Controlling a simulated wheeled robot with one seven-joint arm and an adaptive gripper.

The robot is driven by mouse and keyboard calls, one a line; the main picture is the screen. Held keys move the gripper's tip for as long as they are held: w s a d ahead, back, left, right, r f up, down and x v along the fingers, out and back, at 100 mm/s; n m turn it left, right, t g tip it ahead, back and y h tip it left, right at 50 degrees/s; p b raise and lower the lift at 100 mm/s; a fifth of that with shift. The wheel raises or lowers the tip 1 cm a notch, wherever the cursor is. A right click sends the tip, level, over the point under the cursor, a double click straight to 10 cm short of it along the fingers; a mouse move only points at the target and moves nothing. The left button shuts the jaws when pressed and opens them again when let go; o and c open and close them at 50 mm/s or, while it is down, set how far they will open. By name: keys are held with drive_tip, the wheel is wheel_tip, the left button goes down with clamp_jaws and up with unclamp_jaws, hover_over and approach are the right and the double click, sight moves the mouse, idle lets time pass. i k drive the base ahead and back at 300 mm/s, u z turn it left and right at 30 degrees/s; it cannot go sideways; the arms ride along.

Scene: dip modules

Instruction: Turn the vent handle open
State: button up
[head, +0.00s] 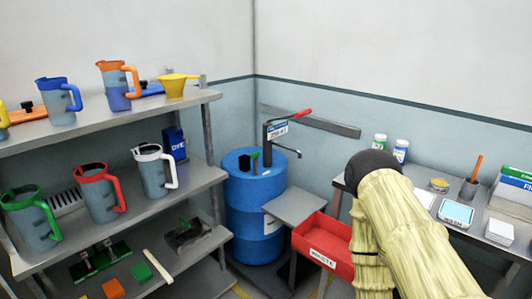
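A blue drum (254,205) stands in the corner. A dark hand pump with a white label (277,128), a red-tipped lever (301,113) and a spout (285,148) rises from its top. A small green handle (255,157) stands up on the drum top beside a small dark block (245,163). It may be the vent handle; its exact setting is too small to tell. My arm, in a beige ribbed sleeve, is at the lower right, apart from the drum. My gripper is not in view.
Left shelves (120,208) hold several jugs, a yellow funnel (172,85) and a blue box (175,143). A grey stand (297,206) and red bin (324,243) stand right of the drum. A right-hand bench (423,215) carries bottles, a scale (456,213) and books. Space above the drum is open.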

sight(254, 156)
drive_tip(key=k, duration=1)
drive_tip(key=z, duration=1.05)
drive_tip(key=i, duration=1.95)
drive_tip(key=u, duration=1.9)
